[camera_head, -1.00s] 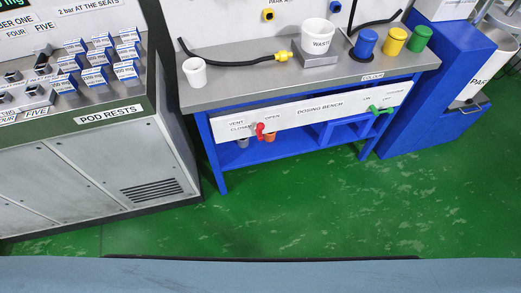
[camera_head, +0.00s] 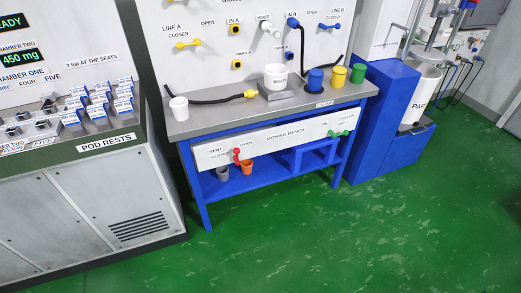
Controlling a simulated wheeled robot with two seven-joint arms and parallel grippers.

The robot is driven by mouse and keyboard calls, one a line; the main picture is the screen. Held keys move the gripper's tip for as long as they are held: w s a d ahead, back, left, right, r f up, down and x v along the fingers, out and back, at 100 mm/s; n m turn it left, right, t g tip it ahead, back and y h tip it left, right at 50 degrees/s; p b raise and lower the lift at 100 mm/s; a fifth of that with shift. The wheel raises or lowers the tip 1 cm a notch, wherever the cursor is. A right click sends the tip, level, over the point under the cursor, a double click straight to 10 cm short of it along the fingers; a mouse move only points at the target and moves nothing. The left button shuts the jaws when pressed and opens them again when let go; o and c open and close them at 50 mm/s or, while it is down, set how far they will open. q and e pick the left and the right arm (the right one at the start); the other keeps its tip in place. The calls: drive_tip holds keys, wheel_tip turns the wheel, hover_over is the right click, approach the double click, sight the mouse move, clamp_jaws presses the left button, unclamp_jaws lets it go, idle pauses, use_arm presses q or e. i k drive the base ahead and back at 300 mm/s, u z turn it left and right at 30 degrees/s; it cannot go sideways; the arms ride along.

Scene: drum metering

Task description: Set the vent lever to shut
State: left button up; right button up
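The red vent lever (camera_head: 237,156) is on the white front panel of the dosing bench (camera_head: 286,137), near its left end. The labels VENT and CLOSED stand to its left and OPEN stands above right of it. The lever is small here, and I cannot tell for certain which label it points to. Neither of my grippers is in view.
A green lever (camera_head: 339,133) is at the panel's right end. Orange (camera_head: 247,168) and grey (camera_head: 222,173) cups sit on the shelf below. Green floor (camera_head: 300,230) in front is clear.

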sight(236, 151)
drive_tip(key=z, duration=0.55)
drive_tip(key=i, duration=0.8)
drive_tip(key=z, duration=0.1)
